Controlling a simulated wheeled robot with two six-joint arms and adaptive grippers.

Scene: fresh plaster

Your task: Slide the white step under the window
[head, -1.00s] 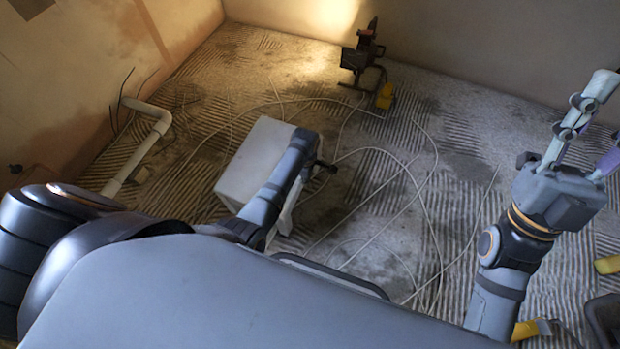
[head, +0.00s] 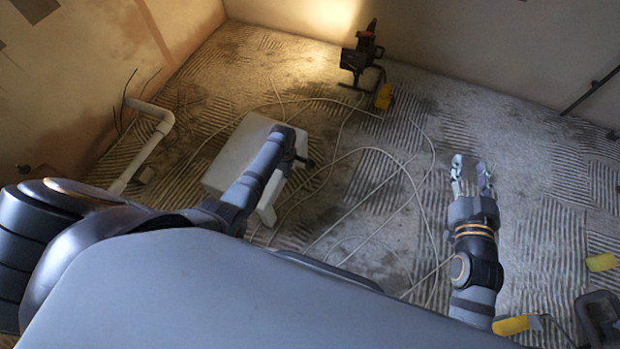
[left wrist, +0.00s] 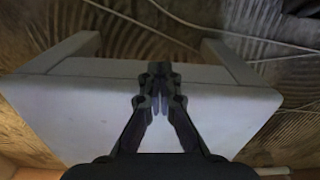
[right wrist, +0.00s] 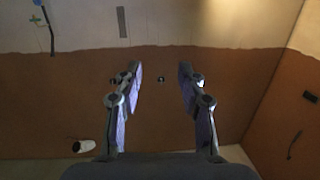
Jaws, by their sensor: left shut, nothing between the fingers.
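The white step (head: 228,158) stands on the ribbed floor left of centre in the head view, partly hidden by my left arm. My left gripper (head: 304,162) is shut and empty at the step's right side. In the left wrist view the shut fingers (left wrist: 160,78) lie over the step's broad white face (left wrist: 75,115), with its legs beyond; I cannot tell whether they touch it. My right gripper (head: 472,178) is open and empty, away from the step at the right. Its spread fingers show in the right wrist view (right wrist: 160,85). No window shows clearly.
A white pipe (head: 150,145) runs along the left wall. A dark work lamp (head: 361,58) stands at the back with a yellow object (head: 384,97) beside it. Loose cables (head: 415,185) loop over the floor. Yellow items (head: 601,262) and a dark container (head: 600,315) lie at right.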

